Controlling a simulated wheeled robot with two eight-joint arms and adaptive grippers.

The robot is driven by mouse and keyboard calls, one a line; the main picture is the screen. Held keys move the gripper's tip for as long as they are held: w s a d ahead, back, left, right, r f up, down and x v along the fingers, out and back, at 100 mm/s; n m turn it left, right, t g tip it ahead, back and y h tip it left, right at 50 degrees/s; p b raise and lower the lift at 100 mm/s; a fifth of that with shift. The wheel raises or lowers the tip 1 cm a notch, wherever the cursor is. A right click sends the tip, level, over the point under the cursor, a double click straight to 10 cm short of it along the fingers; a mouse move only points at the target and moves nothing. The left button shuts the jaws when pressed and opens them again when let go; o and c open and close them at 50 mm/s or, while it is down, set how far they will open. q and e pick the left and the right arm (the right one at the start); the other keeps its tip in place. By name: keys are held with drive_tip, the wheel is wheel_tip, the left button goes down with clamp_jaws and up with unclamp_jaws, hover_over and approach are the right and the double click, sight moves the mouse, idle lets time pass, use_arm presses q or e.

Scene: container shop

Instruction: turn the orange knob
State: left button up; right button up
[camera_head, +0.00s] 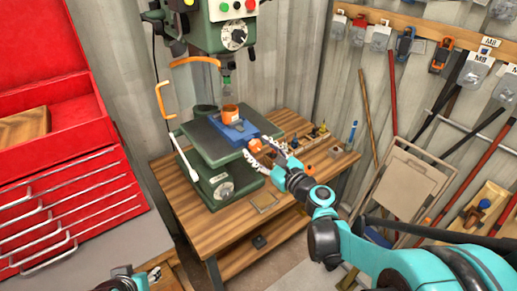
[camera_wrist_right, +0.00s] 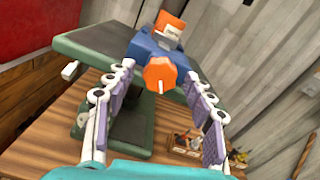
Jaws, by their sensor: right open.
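The orange knob (camera_wrist_right: 160,73) shows in the right wrist view as a faceted disc with a pale line on its face. It sits at the near end of a blue vise (camera_wrist_right: 150,50), which also shows in the head view (camera_head: 236,131). My left gripper (camera_head: 150,277) is only partly in view at the bottom left.
The vise rests on the green table of a drill press (camera_head: 207,140), on a wooden bench (camera_head: 188,208). A tray of small tools (camera_head: 318,137) lies to the right. A red tool cabinet (camera_head: 70,180) stands left. A folded chair (camera_head: 405,185) leans at the right.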

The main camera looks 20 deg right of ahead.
drive_tip(key=v, duration=1.1)
drive_tip(key=shift+s, duration=0.25)
drive_tip(key=s+a+f+n+g, duration=0.5)
drive_tip(key=a+f+n+g, duration=0.3)
drive_tip(key=n, duration=0.6)
drive_tip(key=s+d+f+n+g+h, duration=0.1)
drive_tip(key=s+f+n+h, duration=0.1)
drive_tip(key=n, duration=0.5)
drive_tip(key=s+d+f+n+g+h, duration=0.1)
drive_tip(key=s+d+f+n+h, duration=0.1)
drive_tip(key=s+n+h, duration=0.2)
drive_tip(key=s+n, duration=0.2)
drive_tip(key=n, duration=0.2)
drive_tip(key=shift+d, duration=0.3)
